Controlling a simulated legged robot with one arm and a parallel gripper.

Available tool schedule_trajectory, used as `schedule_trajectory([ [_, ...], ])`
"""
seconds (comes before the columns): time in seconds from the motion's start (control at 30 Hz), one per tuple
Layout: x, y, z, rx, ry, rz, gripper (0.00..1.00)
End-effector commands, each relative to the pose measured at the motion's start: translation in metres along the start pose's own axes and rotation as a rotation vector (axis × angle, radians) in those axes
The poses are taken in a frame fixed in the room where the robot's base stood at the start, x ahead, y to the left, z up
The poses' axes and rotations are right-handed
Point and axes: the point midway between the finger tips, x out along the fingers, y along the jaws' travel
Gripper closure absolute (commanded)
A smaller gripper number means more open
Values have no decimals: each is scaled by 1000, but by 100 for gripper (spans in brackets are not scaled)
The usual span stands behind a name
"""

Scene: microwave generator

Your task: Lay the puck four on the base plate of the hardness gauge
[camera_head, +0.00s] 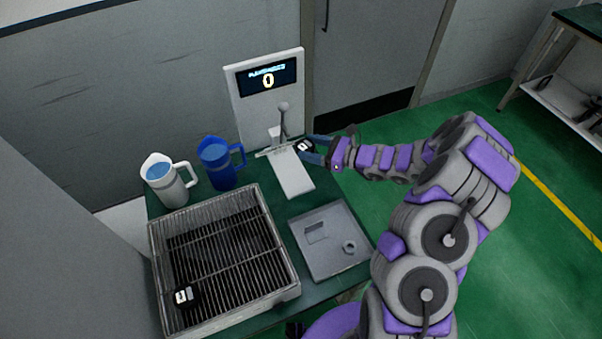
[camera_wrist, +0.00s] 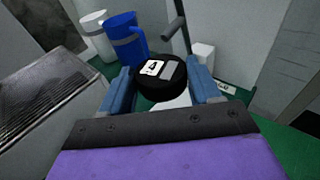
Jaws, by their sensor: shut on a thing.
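Puck four (camera_wrist: 160,75) is a black disc with a white label reading 4 on its top. My gripper (camera_head: 312,150) is shut on it, with one blue finger on each side in the wrist view (camera_wrist: 160,88). The hardness gauge (camera_head: 266,95) is a white upright panel with a display reading 0, a lever and a white base plate (camera_head: 293,178). In the head view the puck (camera_head: 302,146) is at the right side of the gauge, near the lever post. I cannot tell its height above the plate.
A white jug (camera_head: 176,190) and a blue jug (camera_head: 217,172) stand left of the gauge. A slatted crate (camera_head: 290,293) holds another black puck (camera_head: 186,297) at front left. A grey flat panel (camera_head: 338,262) lies at front right. A wall stands behind.

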Motion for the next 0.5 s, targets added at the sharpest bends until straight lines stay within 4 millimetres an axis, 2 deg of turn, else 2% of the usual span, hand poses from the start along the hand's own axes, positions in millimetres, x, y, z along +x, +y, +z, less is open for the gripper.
schedule_trajectory([
  [0.03,11,6,-10,-3,4,25,69],
  [0.1,21,12,-23,-6,8,51,69],
  [0.2,30,18,-34,-10,9,77,69],
  [0.37,32,19,-50,-9,8,91,69],
  [0.5,34,18,-71,-8,8,90,69],
])
